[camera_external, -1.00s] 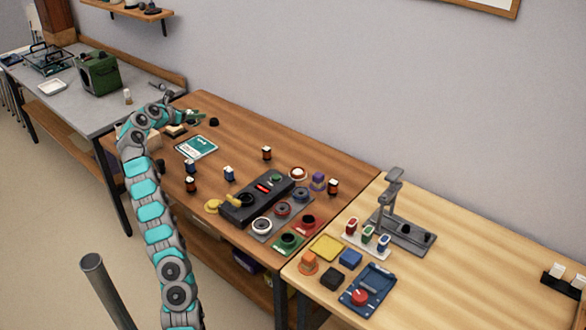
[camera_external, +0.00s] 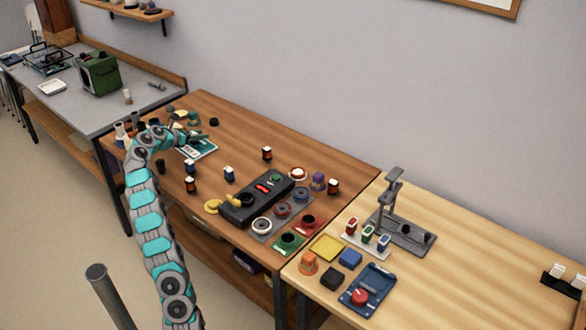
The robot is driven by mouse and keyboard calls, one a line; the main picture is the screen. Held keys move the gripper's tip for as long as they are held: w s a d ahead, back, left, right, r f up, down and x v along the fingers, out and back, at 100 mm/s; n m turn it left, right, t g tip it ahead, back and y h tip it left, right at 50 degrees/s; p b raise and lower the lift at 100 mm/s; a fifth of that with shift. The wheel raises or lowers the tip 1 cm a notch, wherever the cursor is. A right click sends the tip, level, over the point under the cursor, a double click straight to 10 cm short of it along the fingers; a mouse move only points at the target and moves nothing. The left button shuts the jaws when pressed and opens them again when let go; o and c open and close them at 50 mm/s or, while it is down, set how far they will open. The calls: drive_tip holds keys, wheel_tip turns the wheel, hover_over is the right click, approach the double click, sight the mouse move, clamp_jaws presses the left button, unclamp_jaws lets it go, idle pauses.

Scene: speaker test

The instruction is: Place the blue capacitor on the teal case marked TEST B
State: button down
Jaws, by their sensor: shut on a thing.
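The teal case (camera_external: 207,154), teal and white, lies flat on the brown wooden table; its lettering is too small to read. My gripper (camera_external: 203,137) is over the far part of the case and covers some of it. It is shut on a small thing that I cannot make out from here. Two small upright parts with blue and white on them, a left one (camera_external: 190,167) and a right one (camera_external: 229,173), stand in front of the case. I cannot tell whether the held thing is the blue capacitor.
A black device (camera_external: 254,198) with a yellow part and round pieces fills the table's near right. A dark round thing (camera_external: 214,122) is just beyond my gripper. A pale table (camera_external: 450,257) adjoins at right.

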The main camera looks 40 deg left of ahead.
drive_tip(key=shift+c, duration=2.1)
unclamp_jaws()
drive_tip(key=shift+r, duration=0.1)
drive_tip(key=p+v, duration=0.1)
drive_tip(key=v, duration=0.9)
drive_tip(key=shift+s+r+p, duration=0.25)
drive_tip(key=shift+s+p, duration=0.05)
drive_tip(key=shift+s, duration=0.05)
drive_tip(key=shift+s+r, duration=0.1)
drive_tip(key=shift+s, duration=0.5)
